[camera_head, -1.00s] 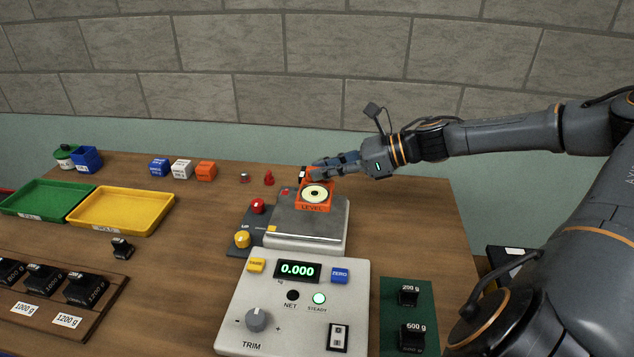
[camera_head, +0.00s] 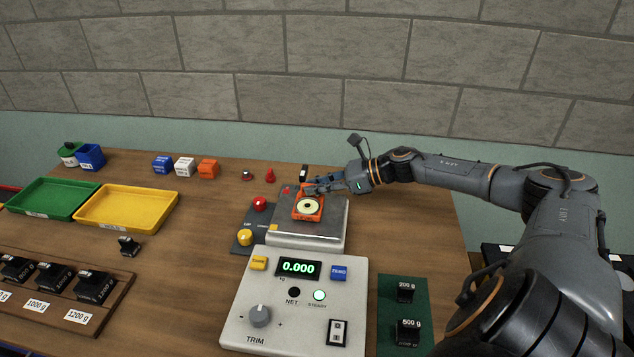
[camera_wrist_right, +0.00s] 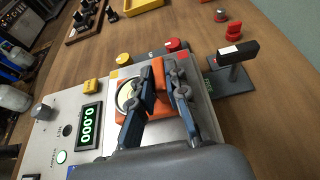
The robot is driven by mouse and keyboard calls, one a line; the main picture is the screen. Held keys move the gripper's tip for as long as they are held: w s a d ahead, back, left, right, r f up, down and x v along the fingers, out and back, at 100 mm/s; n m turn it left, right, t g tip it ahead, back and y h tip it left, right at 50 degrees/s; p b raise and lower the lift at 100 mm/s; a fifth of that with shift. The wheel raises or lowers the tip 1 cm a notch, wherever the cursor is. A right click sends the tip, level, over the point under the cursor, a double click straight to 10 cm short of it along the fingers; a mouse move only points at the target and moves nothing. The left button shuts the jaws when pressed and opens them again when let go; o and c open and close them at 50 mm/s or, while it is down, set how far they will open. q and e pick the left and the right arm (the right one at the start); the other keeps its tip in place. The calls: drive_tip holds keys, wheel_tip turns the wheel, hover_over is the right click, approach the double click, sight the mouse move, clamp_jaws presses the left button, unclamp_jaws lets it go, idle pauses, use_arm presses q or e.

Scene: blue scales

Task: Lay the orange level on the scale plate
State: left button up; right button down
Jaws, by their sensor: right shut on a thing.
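The orange level (camera_head: 308,207) with its round pale vial is over the left back part of the grey scale plate (camera_head: 318,233). My right gripper (camera_head: 312,189) is shut on the level's back part. In the right wrist view the orange level (camera_wrist_right: 125,97) shows between and beside the blue fingers of the gripper (camera_wrist_right: 165,78), above the plate (camera_wrist_right: 203,120). The level looks nearly flat and very close to the plate; I cannot tell whether it touches. The scale display (camera_head: 298,268) reads 0.000. My left gripper is not in view.
A red knob (camera_head: 260,203) and a yellow knob (camera_head: 245,237) stand left of the plate. A dark post (camera_wrist_right: 238,52) rises behind it. Black weights (camera_head: 407,331) sit on a green mat at right. Yellow (camera_head: 140,226) and green trays lie left.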

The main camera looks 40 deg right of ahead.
drive_tip(key=shift+f, duration=0.3)
drive_tip(key=shift+f+b, duration=0.15)
drive_tip(key=shift+b, duration=0.15)
drive_tip(key=c, duration=1.3)
unclamp_jaws()
drive_tip(key=shift+c, duration=0.2)
